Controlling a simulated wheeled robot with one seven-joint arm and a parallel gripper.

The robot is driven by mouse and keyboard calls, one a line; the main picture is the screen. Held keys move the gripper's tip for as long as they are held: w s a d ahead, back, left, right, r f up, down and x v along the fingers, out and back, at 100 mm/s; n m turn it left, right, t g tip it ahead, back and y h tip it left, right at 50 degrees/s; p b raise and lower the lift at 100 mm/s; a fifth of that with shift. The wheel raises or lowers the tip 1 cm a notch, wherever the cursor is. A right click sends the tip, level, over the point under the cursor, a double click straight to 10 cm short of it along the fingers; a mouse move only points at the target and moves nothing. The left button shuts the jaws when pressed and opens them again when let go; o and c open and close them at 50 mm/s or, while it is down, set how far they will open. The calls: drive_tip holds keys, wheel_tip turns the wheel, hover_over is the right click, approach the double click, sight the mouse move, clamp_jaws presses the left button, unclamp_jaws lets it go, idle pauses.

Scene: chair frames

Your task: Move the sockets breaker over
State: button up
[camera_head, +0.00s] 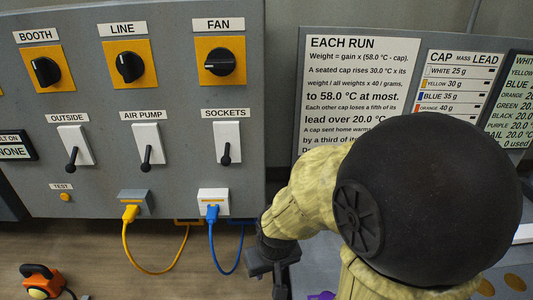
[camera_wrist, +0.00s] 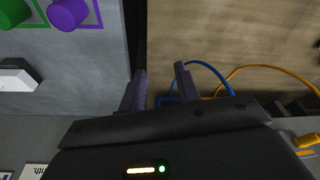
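The sockets breaker (camera_head: 227,142) is a white plate with a black lever on the grey panel, below the SOCKETS label. Its lever hangs down, with the knob near the plate's lower part. My gripper (camera_wrist: 160,70) is open and empty in the wrist view, its two fingers apart. In the head view my gripper (camera_head: 280,285) is low, below and right of the breaker, and touches nothing I can make out. The breaker does not show clearly in the wrist view.
The outside breaker (camera_head: 75,145) and air pump breaker (camera_head: 147,143) are left of it, levers down. Yellow (camera_head: 150,270) and blue (camera_head: 216,250) cables hang from sockets below. Green (camera_wrist: 12,12) and purple (camera_wrist: 68,12) caps stand at upper left of the wrist view.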

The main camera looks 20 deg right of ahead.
drive_tip(key=shift+r, duration=0.1)
drive_tip(key=w+d+r+t+y+p, duration=0.1)
drive_tip(key=w+d+r+y+p, duration=0.1)
drive_tip(key=w+r+y+p, duration=0.4)
drive_tip(key=w+d+r+m+t+y+p, duration=0.1)
drive_tip(key=w+d+r+t+y+p, duration=0.1)
drive_tip(key=w+r+y+p, duration=0.4)
wheel_tip(320, 180, up, 9)
drive_tip(key=d+y+p, duration=0.1)
drive_tip(key=y+p, duration=0.4)
drive_tip(key=shift+w, duration=0.35)
drive_tip(key=shift+a+f, duration=0.1)
